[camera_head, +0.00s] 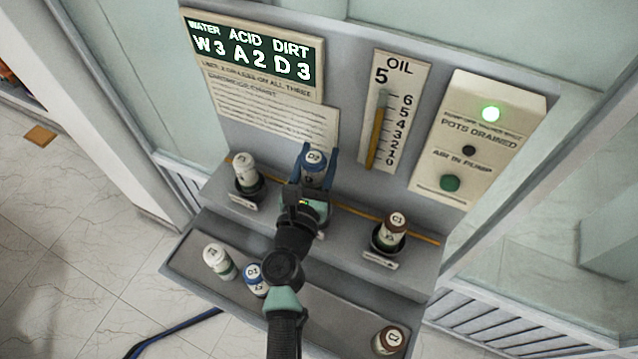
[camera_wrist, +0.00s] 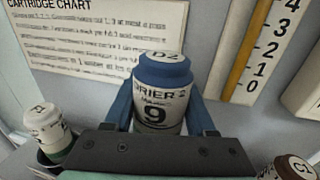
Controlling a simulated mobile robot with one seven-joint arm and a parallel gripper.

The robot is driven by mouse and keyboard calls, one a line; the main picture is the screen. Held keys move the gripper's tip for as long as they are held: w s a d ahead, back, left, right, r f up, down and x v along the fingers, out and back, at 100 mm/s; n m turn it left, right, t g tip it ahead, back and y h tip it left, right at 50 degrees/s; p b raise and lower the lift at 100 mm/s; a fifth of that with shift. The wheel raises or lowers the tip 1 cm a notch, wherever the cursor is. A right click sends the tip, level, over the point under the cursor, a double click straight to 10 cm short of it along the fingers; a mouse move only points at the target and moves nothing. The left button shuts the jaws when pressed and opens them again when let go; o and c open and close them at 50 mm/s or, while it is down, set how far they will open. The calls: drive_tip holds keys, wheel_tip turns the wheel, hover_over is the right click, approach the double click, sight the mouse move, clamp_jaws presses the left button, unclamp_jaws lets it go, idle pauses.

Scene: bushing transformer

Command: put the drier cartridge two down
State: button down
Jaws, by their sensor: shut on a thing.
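The drier cartridge two (camera_head: 315,178) has a blue cap marked D2 and a white body. In the wrist view the cartridge (camera_wrist: 160,95) stands upright, with "DRIER 2" and a large 9 on its label. My gripper (camera_head: 316,160) is shut on it, one blue finger on each side; the fingers also flank it in the wrist view (camera_wrist: 161,108). It is at the middle place of the upper shelf (camera_head: 345,222). The gripper hides its lower end, so I cannot tell whether it is seated or held above the pot.
A white-capped cartridge (camera_head: 246,172) stands in the left pot and brown-capped C1 (camera_head: 392,229) in the right pot. The lower shelf (camera_head: 330,310) holds a white-capped cartridge (camera_head: 217,261), blue-capped D1 (camera_head: 255,280) and a brown-capped one (camera_head: 389,340). The panel (camera_head: 478,135) has a lit green lamp.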

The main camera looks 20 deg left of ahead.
wheel_tip(320, 180, down, 10)
drive_tip(key=b, duration=0.5)
drive_tip(key=shift+w+r, duration=0.15)
drive_tip(key=shift+f, duration=0.2)
drive_tip(key=shift+c, duration=1.1)
unclamp_jaws()
drive_tip(key=shift+r, duration=0.15)
